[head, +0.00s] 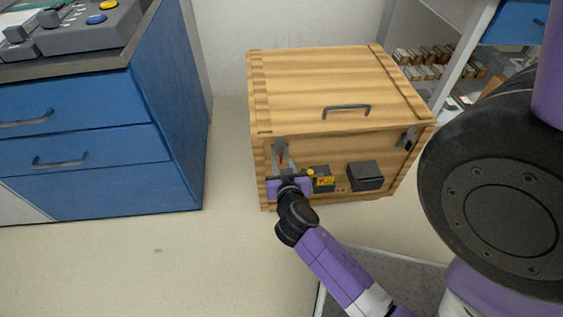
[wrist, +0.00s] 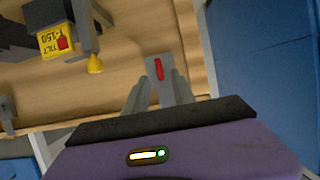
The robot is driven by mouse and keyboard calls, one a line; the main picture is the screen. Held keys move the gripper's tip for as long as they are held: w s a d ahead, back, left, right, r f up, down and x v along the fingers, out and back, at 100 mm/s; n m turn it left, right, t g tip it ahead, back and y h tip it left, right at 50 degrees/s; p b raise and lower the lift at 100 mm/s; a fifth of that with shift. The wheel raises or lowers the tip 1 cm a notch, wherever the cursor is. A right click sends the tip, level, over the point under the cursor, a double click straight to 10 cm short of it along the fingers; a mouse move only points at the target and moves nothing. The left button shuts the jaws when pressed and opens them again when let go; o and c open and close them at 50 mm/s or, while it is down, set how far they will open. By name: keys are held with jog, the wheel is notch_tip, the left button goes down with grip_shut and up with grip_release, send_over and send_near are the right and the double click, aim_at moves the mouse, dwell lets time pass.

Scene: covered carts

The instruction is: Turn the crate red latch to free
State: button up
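The wooden crate (head: 310,85) stands on the floor with its lid down. The red latch (head: 282,158) is a red strip on a grey plate at the left of its front face. In the wrist view the red latch (wrist: 158,68) runs nearly upright, just beyond my fingers. My gripper (head: 284,170) is in front of it, partly hiding the plate. In the wrist view my gripper (wrist: 158,88) has its two fingers apart, one toward each side of the latch. I cannot tell whether they touch it.
A dark box with a yellow label (head: 323,181) and a yellow knob (wrist: 95,64) are beside the latch. Another dark box (head: 366,176) and a second latch (head: 407,138) are farther right. A blue cabinet (head: 105,145) stands left, with clear floor between.

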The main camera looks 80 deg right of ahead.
aim_at(281, 159)
jog(key=shift+x, duration=2)
grip_shut()
